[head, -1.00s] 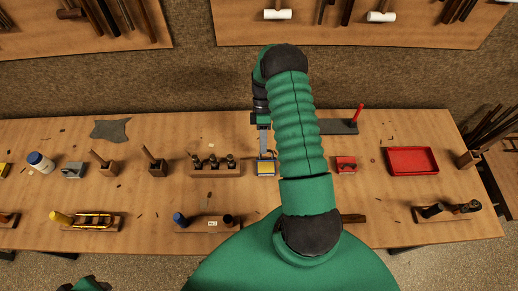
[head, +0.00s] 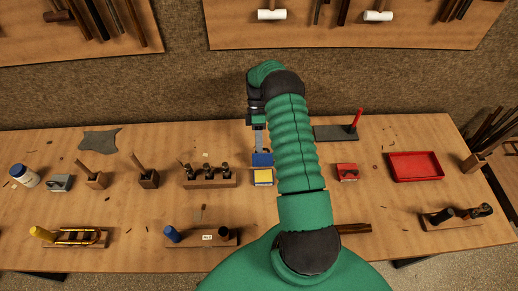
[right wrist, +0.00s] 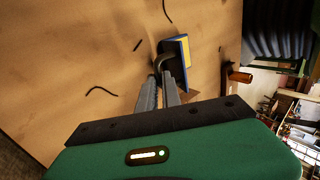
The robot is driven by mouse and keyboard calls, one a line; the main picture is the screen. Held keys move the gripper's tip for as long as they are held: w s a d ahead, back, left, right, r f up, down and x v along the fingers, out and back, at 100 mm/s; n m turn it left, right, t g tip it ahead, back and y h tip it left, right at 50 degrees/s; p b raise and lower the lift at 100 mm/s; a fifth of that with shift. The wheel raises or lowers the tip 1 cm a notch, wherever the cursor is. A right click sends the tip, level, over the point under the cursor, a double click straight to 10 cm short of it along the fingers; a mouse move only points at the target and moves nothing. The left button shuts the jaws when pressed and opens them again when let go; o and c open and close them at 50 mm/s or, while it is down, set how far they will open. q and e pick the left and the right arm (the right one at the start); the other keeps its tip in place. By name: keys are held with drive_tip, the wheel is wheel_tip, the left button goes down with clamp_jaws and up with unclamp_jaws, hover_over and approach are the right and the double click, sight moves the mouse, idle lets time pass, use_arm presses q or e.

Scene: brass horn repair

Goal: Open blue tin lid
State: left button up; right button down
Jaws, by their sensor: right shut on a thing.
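The blue tin lid (head: 262,159) stands up at the back of the small yellow tin (head: 263,178), near the middle of the bench. In the right wrist view the blue lid (right wrist: 182,72) appears at a steep tilt, with yellow beside it. My right gripper (head: 260,149) reaches down from behind the tin, at the lid. In the right wrist view my right gripper (right wrist: 165,78) is closed on a dark tab (right wrist: 169,60) at the lid. The exact contact is partly hidden. My left gripper is not in view.
A tool block (head: 209,183) stands left of the tin. A red tin (head: 347,172) and a red tray (head: 415,166) are to the right. A block with a blue-topped piece (head: 171,233) is in front. Bare bench lies just before the yellow tin.

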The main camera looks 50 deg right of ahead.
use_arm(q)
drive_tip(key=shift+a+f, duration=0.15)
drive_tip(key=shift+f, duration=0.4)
use_arm(e)
drive_tip(key=shift+w+d+f, duration=0.15)
drive_tip(key=shift+d+f, duration=0.1)
drive_tip(key=shift+f, duration=0.45)
use_arm(q)
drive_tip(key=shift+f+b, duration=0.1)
drive_tip(key=shift+b, duration=0.25)
use_arm(e)
drive_tip(key=shift+d, duration=0.2)
drive_tip(key=c, duration=1.6)
unclamp_jaws()
drive_tip(key=shift+c, duration=0.2)
drive_tip(key=shift+o, duration=0.6)
drive_tip(key=shift+w+d+f, duration=0.15)
drive_tip(key=shift+w+f, duration=0.05)
drive_tip(key=shift+f, duration=0.05)
drive_tip(key=shift+w+d+f, duration=0.2)
drive_tip(key=shift+w+d, duration=0.05)
drive_tip(key=shift+d, duration=0.15)
drive_tip(key=shift+s+a+r, duration=0.1)
drive_tip(key=shift+a+r, duration=0.05)
drive_tip(key=shift+r, duration=0.05)
drive_tip(key=shift+a+r, duration=0.15)
drive_tip(key=shift+a, duration=0.15)
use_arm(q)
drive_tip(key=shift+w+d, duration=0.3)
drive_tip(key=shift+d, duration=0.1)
